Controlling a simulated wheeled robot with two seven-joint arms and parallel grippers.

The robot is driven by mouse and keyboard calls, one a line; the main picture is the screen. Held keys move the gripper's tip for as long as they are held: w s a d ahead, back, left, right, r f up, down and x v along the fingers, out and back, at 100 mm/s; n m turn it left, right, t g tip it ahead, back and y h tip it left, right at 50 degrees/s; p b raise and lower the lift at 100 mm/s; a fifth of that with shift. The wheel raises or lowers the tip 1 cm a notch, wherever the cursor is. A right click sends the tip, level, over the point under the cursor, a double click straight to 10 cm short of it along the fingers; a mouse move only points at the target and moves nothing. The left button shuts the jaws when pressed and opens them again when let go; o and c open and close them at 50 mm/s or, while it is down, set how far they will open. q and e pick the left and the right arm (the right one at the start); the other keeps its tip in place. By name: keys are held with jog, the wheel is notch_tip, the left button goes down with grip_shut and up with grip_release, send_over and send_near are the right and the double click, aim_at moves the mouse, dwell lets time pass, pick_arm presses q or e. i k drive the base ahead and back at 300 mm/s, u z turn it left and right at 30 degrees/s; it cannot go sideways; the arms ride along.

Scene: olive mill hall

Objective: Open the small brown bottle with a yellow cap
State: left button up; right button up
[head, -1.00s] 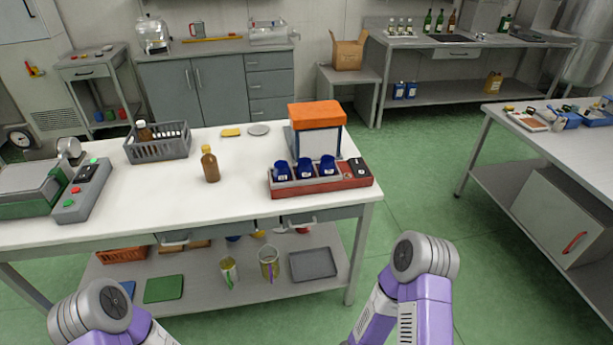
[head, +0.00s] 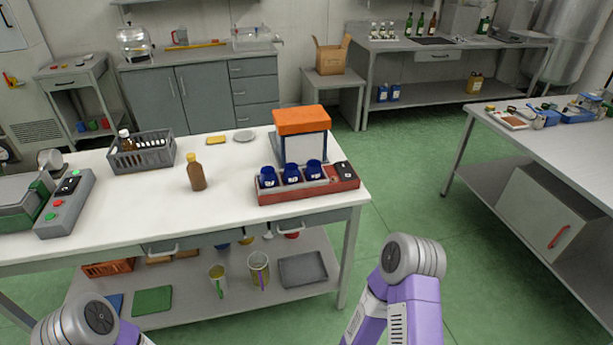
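The small brown bottle (head: 197,174) stands upright on the white-topped table (head: 120,215), left of the red rack with blue cups. Its yellow cap (head: 191,157) is on its top. Nothing touches the bottle. Another brown bottle with a white cap (head: 126,140) stands in the grey basket (head: 142,155) behind it to the left. Only upper links of my two arms show at the bottom of the head view. Both grippers are out of view.
The red rack (head: 310,188) with blue cups and an orange-topped box (head: 301,120) stand at the table's right. A green scale (head: 20,208) and a grey button box (head: 64,204) stand at its left. The table's front middle is clear. Green floor separates it from the right bench (head: 555,150).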

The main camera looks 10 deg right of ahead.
aim_at(194, 170)
jog(key=u, duration=1.8)
jog(key=i, duration=1.85)
jog(key=z, duration=3.45)
